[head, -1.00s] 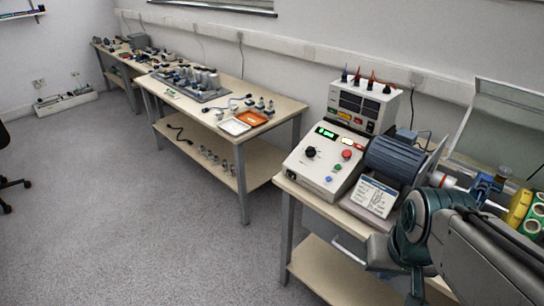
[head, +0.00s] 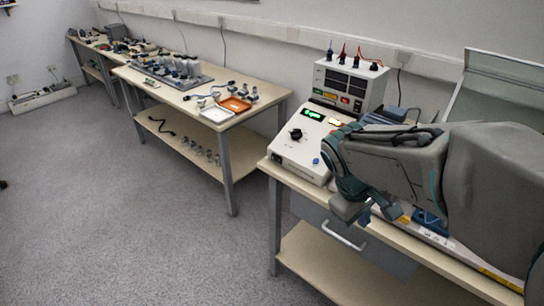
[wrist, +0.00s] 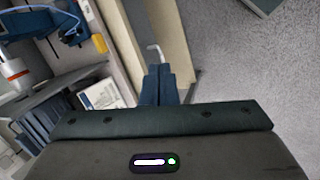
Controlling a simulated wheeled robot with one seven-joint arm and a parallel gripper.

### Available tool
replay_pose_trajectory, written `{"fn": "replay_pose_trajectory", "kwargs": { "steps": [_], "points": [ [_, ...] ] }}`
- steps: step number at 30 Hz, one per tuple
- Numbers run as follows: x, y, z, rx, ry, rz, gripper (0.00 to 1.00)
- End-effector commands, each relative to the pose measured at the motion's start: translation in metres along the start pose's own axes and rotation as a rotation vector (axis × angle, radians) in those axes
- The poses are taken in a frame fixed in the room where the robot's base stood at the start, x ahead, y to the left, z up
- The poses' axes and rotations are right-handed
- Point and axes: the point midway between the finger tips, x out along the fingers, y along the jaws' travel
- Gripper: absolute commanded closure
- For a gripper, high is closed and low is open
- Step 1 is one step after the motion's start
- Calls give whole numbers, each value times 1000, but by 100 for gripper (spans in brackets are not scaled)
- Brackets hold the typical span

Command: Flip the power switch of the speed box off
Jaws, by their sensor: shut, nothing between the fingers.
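The speed box (head: 291,150) is a white sloped console at the left end of the right-hand bench in the head view. It has a lit green display, a black knob (head: 296,134) and a blue button (head: 316,161). A small dark spot (head: 277,158) on its front face may be the power switch; it is too small to tell. My arm covers the box's right side. My gripper (head: 364,216) points down just right of the box, near the bench's front edge, apart from it. In the wrist view my gripper (wrist: 160,72) has its blue fingers together and empty.
A white supply unit (head: 347,85) with leads stands behind the box. In the wrist view, a ribbed motor (wrist: 50,128) and a printed card (wrist: 100,95) lie left of the fingers. A drawer handle (head: 343,236) juts from the bench front. Open floor lies left.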

Motion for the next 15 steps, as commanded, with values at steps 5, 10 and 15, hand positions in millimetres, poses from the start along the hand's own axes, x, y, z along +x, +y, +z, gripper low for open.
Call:
{"fn": "replay_pose_trajectory", "kwargs": {
  "steps": [5,10,15],
  "points": [
    [45,8,-69,-388,-124,206,100],
    [70,4,-144,-731,-247,435,100],
    [86,-24,-231,-1054,-377,701,100]
  ]
}}
